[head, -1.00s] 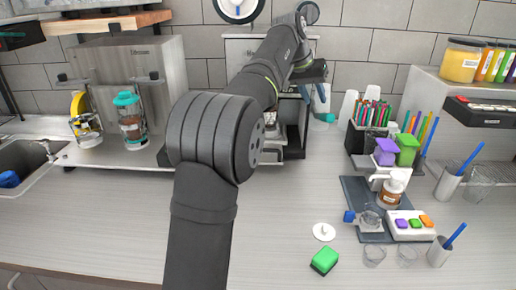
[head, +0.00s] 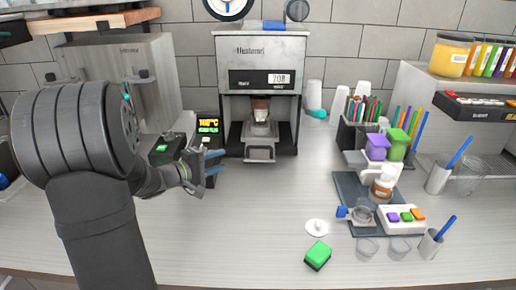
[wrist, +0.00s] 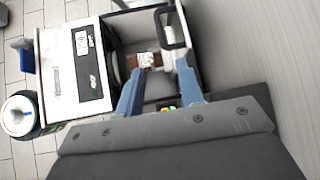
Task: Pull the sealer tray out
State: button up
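The cup sealer (head: 262,80) is a grey machine with a lit display against the back wall. Its sealer tray (head: 260,154) shows as a light grey piece low in the front opening, with a brown-filled cup (head: 260,108) above it. My gripper (head: 214,164) has blue fingers and is open and empty, to the left of the tray and in front of the sealer, apart from it. In the wrist view the sealer (wrist: 80,75) is turned sideways, and a dark looped handle (wrist: 180,30) and the cup (wrist: 148,60) show beyond my open fingers (wrist: 158,75).
A straw holder (head: 350,135), a dark mat (head: 348,188) and a white lid (head: 316,227) are to the right. The counter in front of the sealer is clear.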

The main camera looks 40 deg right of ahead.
aim_at(256, 148)
jog(key=d+f, duration=0.1)
jog(key=d, duration=1)
jog(key=d+f, duration=0.1)
jog(key=d, duration=0.5)
jog(key=shift+f, duration=0.35)
jog(key=shift+s, duration=0.1)
grip_shut()
